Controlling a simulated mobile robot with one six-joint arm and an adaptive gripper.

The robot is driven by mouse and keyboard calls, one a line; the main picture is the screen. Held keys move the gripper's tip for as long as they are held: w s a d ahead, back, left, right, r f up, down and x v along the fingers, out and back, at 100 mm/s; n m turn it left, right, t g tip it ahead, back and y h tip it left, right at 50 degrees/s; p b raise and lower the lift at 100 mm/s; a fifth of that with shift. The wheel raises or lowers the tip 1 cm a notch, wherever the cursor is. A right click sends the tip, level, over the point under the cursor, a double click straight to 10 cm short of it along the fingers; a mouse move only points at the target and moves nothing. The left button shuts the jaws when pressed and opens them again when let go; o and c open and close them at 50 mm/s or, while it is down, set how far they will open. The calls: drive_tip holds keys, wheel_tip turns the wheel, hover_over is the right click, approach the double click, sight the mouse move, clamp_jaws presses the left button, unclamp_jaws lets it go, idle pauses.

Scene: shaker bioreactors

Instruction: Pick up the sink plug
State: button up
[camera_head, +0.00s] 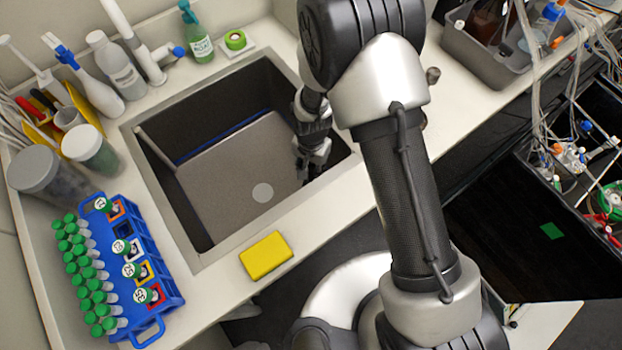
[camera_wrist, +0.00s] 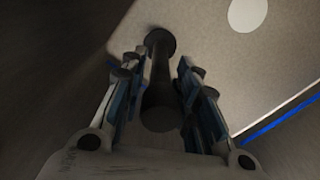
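My gripper (camera_head: 311,172) is lowered into the right side of the dark sink basin (camera_head: 225,165). In the wrist view my gripper (camera_wrist: 157,85) has its two blue-padded fingers apart. A dark plug-like piece, which I take for the sink plug (camera_wrist: 160,72), lies between them, with a narrow stem and a round end. Shadow hides whether the pads touch it. In the head view it is hidden by my gripper.
The basin walls stand close around my gripper. A yellow sponge (camera_head: 266,255) lies on the front rim. A blue rack (camera_head: 130,260) with green-capped tubes stands at the left. A green bottle (camera_head: 197,38) stands behind the sink. A grey bin (camera_head: 485,45) stands at the right.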

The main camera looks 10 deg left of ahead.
clamp_jaws()
